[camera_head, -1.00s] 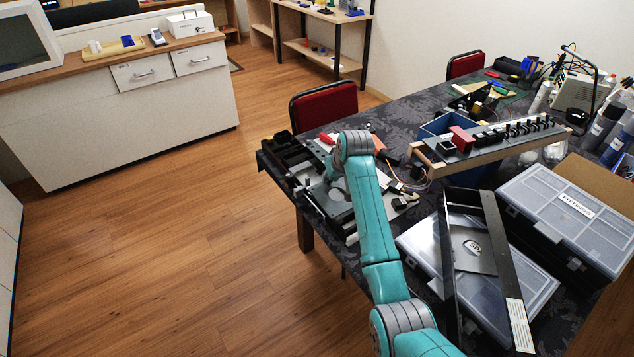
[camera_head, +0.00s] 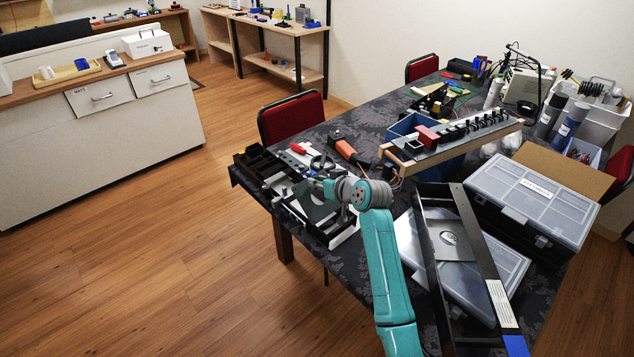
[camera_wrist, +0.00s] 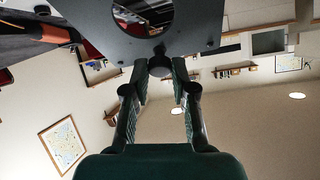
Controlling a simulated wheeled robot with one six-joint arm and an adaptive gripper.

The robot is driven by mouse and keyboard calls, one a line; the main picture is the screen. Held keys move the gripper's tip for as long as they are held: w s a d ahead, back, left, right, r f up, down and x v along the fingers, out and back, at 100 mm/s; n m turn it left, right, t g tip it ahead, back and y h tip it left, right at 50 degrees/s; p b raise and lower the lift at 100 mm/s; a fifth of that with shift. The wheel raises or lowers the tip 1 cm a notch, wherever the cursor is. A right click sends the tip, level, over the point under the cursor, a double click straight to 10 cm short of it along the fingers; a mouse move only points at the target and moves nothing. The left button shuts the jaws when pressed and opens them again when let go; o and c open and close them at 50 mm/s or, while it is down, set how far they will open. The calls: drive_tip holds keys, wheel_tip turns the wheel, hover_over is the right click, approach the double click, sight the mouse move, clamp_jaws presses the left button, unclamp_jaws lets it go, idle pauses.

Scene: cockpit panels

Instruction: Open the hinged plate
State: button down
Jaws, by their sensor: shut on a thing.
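The hinged plate (camera_wrist: 196,36) is a flat grey sheet with a large round hole, across the top of the wrist view. A small dark knob (camera_wrist: 159,65) sits at its near edge. My gripper (camera_wrist: 158,76) has its fingertips on either side of this knob and is shut on it. In the head view my gripper (camera_head: 322,187) is at the left end of the table, over a black-and-white panel unit (camera_head: 346,236) with grey plate surfaces. My gripper and wrist hide part of the unit there. The plate's exact tilt is hard to tell.
A row of black switches on a raised board (camera_head: 455,143) stands to the right. A black metal frame (camera_head: 430,255) and lidded grey boxes (camera_head: 530,195) crowd the right. The floor at left is clear.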

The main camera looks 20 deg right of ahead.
idle(0.3)
drive_tip(key=c, duration=0.9)
unclamp_jaws()
drive_tip(key=shift+c, duration=0.2)
drive_tip(key=v, duration=1.2)
